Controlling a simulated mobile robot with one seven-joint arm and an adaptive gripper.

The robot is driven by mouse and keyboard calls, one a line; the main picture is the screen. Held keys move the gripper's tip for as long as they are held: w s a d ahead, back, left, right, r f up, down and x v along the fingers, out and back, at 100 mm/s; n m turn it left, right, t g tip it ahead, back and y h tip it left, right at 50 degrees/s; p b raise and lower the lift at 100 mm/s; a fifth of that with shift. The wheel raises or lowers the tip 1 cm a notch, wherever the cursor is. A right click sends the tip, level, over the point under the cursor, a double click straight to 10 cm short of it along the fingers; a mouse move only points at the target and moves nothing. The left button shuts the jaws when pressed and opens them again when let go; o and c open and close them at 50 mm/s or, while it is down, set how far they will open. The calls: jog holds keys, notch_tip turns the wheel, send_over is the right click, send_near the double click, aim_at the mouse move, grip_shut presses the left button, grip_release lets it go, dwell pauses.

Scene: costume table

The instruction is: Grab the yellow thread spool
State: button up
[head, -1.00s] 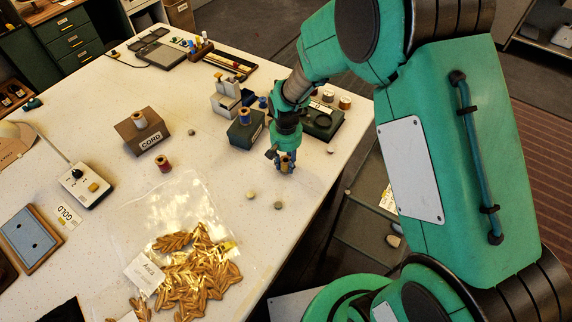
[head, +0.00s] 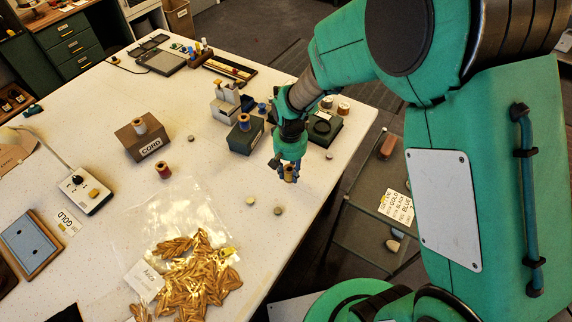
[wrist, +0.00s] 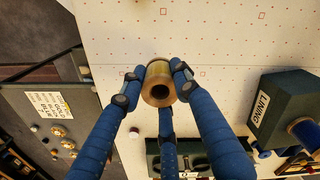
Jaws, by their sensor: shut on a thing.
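The yellow thread spool (wrist: 158,72) is between the blue fingers of my gripper (wrist: 155,88) in the wrist view, its end with the round hole facing the camera. The fingers touch it on its sides. In the head view my gripper (head: 287,172) holds the spool (head: 290,174) near the table's right edge. I cannot tell exactly how high it is above the table (head: 225,200).
A dark green box (head: 245,136) with a blue spool stands left of my gripper; another dark green box (head: 324,127) is behind it. A red spool (head: 163,170), a CORD box (head: 142,143) and a bag of gold leaves (head: 190,265) are farther left.

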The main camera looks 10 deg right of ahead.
jog(key=s, duration=0.4)
jog(key=s+d, duration=0.1)
jog(key=s, duration=0.2)
jog(key=s+r, duration=0.1)
jog(key=s, duration=0.3)
jog(key=shift+s+d+p, duration=0.25)
jog(key=shift+s+p, duration=0.05)
jog(key=shift+p, duration=0.05)
